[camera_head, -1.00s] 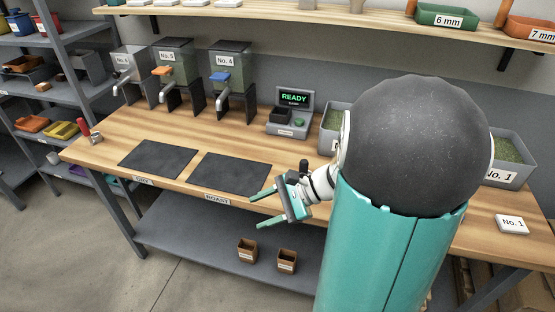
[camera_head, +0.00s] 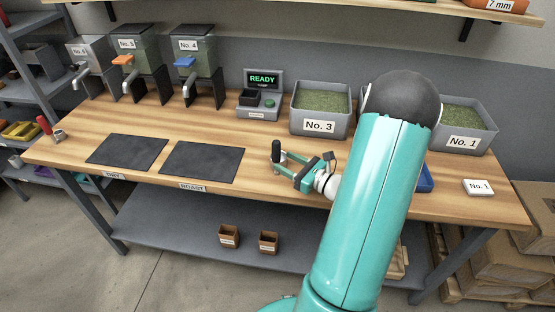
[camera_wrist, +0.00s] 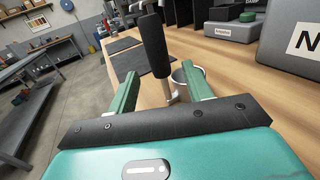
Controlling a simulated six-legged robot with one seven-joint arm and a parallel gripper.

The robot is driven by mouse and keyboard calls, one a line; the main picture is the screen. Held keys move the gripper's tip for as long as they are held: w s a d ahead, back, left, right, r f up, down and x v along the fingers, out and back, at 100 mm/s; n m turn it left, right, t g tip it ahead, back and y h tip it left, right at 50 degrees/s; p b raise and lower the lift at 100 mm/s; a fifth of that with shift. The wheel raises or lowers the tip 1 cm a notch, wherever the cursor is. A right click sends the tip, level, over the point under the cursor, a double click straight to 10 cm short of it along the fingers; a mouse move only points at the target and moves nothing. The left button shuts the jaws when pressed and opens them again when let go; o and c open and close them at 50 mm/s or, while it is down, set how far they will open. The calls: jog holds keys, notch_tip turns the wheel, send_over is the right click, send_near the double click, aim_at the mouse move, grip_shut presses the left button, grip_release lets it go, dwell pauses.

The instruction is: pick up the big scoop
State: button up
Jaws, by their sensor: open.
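The big scoop has a black handle (camera_head: 277,150) that stands upright over the worktop, right of the dark mats. In the wrist view the handle (camera_wrist: 155,45) rises between my two teal fingers, and a round metal cup (camera_wrist: 181,75) shows partly behind the right finger. My gripper (camera_head: 291,167) is open at the scoop, low over the table; it also shows in the wrist view (camera_wrist: 161,76). The fingers stand on either side of the handle, with gaps visible. Much of the cup is hidden in the head view.
The wooden worktop (camera_head: 90,140) holds two dark mats (camera_head: 202,162), a READY scale (camera_head: 262,98), and bins No. 3 (camera_head: 320,127) and No. 1 (camera_head: 463,143) behind my arm. A red-handled scoop (camera_head: 45,125) is at the left end. The worktop's front edge is close to my gripper.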

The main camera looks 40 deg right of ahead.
jog(key=w, duration=0.4)
jog(key=w+a, duration=0.1)
jog(key=w, duration=0.1)
jog(key=shift+w+a, duration=0.1)
jog(key=shift+w, duration=0.2)
jog(key=shift+r, duration=0.1)
jog(key=shift+c, duration=0.4)
grip_shut()
